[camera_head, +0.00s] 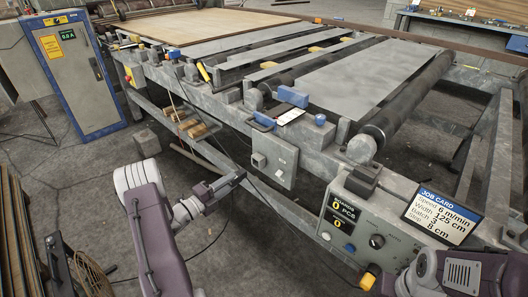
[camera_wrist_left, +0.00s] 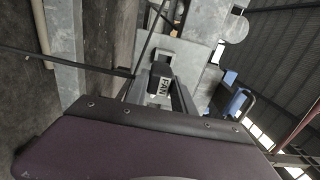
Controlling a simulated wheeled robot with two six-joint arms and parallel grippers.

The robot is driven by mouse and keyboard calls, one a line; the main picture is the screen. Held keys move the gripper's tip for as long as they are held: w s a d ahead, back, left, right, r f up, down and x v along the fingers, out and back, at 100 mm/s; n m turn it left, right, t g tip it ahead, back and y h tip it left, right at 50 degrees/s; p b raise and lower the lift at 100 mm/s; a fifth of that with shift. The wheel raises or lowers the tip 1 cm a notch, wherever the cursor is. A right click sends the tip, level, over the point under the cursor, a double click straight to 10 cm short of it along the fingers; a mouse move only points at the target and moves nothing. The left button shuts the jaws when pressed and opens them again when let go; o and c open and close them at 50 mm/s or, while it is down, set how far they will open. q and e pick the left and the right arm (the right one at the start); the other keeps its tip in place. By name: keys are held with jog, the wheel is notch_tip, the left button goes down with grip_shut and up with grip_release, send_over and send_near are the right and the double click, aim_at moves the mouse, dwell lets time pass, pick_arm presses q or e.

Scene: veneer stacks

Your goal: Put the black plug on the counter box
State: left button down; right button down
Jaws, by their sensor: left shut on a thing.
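My left gripper (camera_head: 232,180) is in front of the machine's near side, left of the grey electrical box, and shut. In the left wrist view a black plug (camera_wrist_left: 160,71) with a white label reading FAN is held between the fingers of my left gripper (camera_wrist_left: 162,90). In the head view the plug is too small to tell apart from the dark fingertips. The counter box (camera_head: 400,247), with a display, knob and buttons, is to the right of the gripper and apart from it. A dark block (camera_head: 362,180) sits on its top. My right gripper is not visible.
A grey electrical box (camera_head: 275,161) with a cable hangs on the machine frame. A job card (camera_head: 441,216) stands at the counter box's right. A blue-grey cabinet (camera_head: 78,75) stands at left. Floor lies open below the gripper.

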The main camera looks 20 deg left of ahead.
pick_arm(q)
jog(key=shift+d, duration=0.2)
jog(key=s+d+f+m+g+h, duration=0.1)
jog(key=s+d+m+g+h, duration=0.55)
jog(key=s+d, duration=0.7)
notch_tip(320, 180, up, 27)
jog(key=w+d+n+t+y+p, duration=0.1)
jog(key=n+t+y+p, duration=0.4)
jog(key=p, duration=2.7)
jog(key=shift+d+t, duration=0.35)
jog(key=shift+d, duration=0.25)
